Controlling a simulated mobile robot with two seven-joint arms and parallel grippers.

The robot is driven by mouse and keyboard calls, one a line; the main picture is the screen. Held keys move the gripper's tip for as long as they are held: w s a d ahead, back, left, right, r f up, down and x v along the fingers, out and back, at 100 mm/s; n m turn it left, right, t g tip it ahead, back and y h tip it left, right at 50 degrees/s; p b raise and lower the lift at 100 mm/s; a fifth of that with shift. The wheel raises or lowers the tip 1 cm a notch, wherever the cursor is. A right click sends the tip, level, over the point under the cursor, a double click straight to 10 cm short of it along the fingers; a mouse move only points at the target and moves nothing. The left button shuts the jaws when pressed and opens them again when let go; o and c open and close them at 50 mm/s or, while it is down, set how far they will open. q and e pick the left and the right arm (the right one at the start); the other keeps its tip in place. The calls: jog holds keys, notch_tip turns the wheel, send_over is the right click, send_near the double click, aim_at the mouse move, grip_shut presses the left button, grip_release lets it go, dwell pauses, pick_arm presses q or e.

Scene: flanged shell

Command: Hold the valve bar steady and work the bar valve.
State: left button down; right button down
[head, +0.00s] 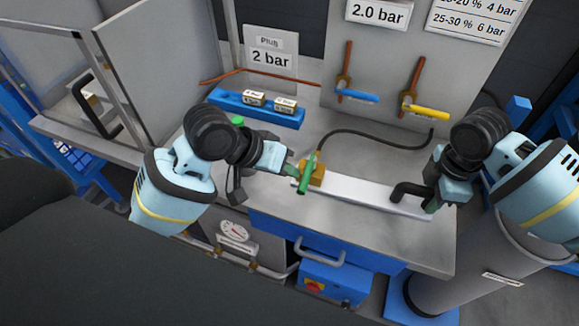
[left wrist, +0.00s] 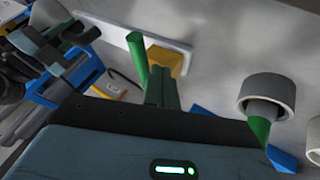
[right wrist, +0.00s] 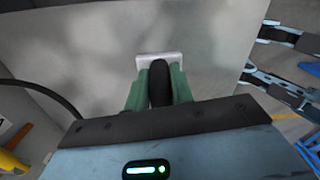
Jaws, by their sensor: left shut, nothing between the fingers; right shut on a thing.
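The pale valve bar (head: 365,194) lies on the grey bench, with a brass valve block (head: 315,172) at its left end and a black handle (head: 405,190) at its right end. A green lever (head: 306,172) stands on the block, slanted in the head view. My left gripper (head: 292,171) is shut and empty just left of the lever. In the left wrist view its fingers (left wrist: 161,88) are together beside the lever (left wrist: 138,58); whether they touch it is unclear. My right gripper (head: 431,203) is shut on the handle, which shows between its fingers in the right wrist view (right wrist: 160,84).
A blue rack (head: 257,115) with two small labelled blocks stands behind my left arm. A back panel carries a blue-handled valve (head: 358,96) and a yellow-handled valve (head: 425,110). A black hose (head: 372,134) runs from the brass block.

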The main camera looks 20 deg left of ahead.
aim_at(304, 179)
pick_arm(q)
jog(key=shift+s+d+f+n+t+y, duration=0.1)
jog(key=shift+s+d+n+t+y, duration=0.2)
jog(key=shift+d+n+t+y, duration=0.45)
pick_arm(e)
jog(key=shift+f, duration=0.1)
pick_arm(q)
jog(key=shift+s+d+n+y, duration=0.2)
jog(key=shift+d+n, duration=0.55)
jog(key=shift+n, duration=0.5)
jog(key=shift+d+t+y, duration=0.25)
jog(key=shift+w+d+n, duration=0.1)
jog(key=shift+d+n, duration=0.2)
jog(key=shift+d, duration=0.6)
jog(key=shift+w+d+n+y, duration=0.15)
jog(key=shift+d+n+y, duration=0.35)
jog(key=shift+d+n, duration=0.15)
jog(key=shift+w+d+t, duration=0.3)
jog(key=shift+w+d, duration=0.5)
jog(key=shift+d, duration=0.3)
jog(key=shift+w+d, duration=0.95)
jog(key=shift+w, duration=0.25)
pick_arm(e)
jog(key=shift+s+a, duration=0.1)
jog(key=shift+s, duration=0.05)
